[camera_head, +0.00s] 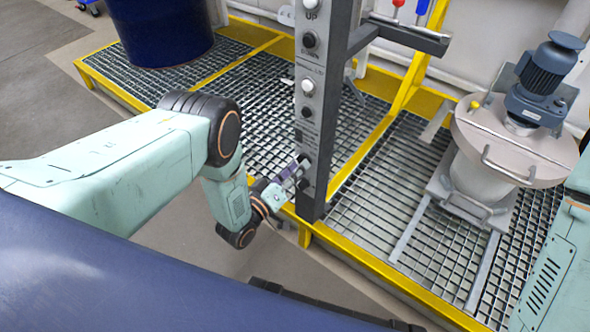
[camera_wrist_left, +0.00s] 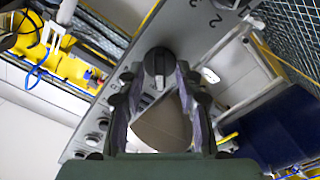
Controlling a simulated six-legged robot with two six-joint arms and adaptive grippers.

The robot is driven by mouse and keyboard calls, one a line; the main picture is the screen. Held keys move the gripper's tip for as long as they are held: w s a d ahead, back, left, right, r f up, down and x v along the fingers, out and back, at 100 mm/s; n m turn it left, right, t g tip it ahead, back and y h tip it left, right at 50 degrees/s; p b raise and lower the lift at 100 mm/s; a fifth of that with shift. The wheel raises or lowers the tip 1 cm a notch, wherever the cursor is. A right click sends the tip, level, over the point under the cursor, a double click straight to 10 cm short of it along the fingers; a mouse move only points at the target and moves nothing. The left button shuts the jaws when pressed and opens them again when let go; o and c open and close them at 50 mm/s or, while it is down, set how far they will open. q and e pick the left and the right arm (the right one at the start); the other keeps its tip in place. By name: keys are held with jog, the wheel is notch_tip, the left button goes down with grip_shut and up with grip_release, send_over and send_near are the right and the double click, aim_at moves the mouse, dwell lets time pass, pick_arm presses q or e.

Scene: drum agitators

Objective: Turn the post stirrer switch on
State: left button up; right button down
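The grey control post (camera_head: 325,100) stands upright at the platform's front edge, with white buttons and black knobs down its face. My left gripper (camera_head: 298,170) is at the lower part of this face, and the knob there is mostly hidden by it. My right gripper is out of view.
A dark blue drum (camera_head: 165,30) stands at the back left. A lidded vessel with a blue motor (camera_head: 545,80) stands at the right on the grating. Yellow rails (camera_head: 345,240) edge the platform. A dark bracket (camera_head: 410,35) juts right from the post.

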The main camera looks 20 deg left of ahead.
pick_arm(q)
grip_shut()
jog(key=shift+m, duration=0.4)
jog(key=shift+m+p, duration=0.7)
jog(key=shift+m, duration=6.8)
grip_release()
